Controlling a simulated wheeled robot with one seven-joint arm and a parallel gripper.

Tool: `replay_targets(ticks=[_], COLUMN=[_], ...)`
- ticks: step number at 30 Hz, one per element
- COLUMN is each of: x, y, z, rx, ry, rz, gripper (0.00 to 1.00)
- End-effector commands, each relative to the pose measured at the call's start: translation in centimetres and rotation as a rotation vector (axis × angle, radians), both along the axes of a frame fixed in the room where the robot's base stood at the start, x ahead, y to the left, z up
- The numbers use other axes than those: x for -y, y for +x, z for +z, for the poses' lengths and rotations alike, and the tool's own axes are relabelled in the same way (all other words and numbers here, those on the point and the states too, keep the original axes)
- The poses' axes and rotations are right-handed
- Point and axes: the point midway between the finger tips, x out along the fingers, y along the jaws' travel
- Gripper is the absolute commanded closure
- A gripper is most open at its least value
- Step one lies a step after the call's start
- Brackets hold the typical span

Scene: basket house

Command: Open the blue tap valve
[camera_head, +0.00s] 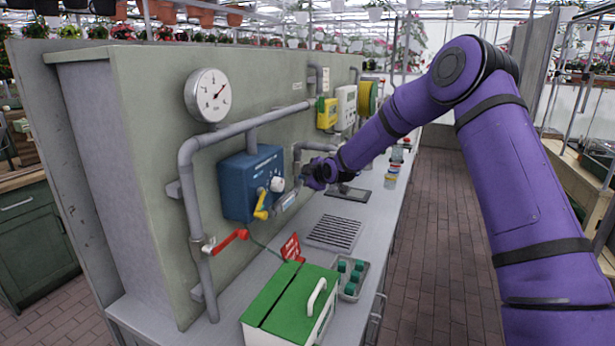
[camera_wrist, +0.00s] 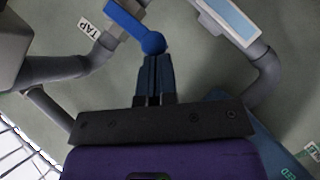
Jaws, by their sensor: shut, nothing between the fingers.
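The blue tap valve's lever (camera_wrist: 132,22) shows at the top of the wrist view, lying aslant by a grey pipe, with a white "TAP" label (camera_wrist: 89,28) to its left. My gripper (camera_wrist: 155,62) has its dark fingers together with nothing between them. The fingertips are right at the rounded lower end of the lever; I cannot tell whether they touch it. In the head view my gripper (camera_head: 312,180) is by the panel, right of the blue box, and the blue lever cannot be made out there.
A blue box (camera_head: 250,183) with a yellow handle is on the panel, left of my gripper. A red-handled valve (camera_head: 228,240) and a gauge (camera_head: 207,95) are farther left. A green-lidded box (camera_head: 285,295), a tray of green pieces and a grate (camera_head: 334,232) are on the counter.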

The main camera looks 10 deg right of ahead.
Motion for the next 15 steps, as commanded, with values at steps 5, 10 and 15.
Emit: replay_targets(ticks=[5, 10, 15], x=[-0.1, -0.2, -0.4], y=[-0.1, -0.2, -0.2], z=[-0.4, -1.0, -2.1], rx=[0.022, 0.068, 0.150], ry=[-0.019, -0.056, -0.118], rz=[0.001, 0.003, 0.005], gripper=[1.00, 1.00, 1.00])
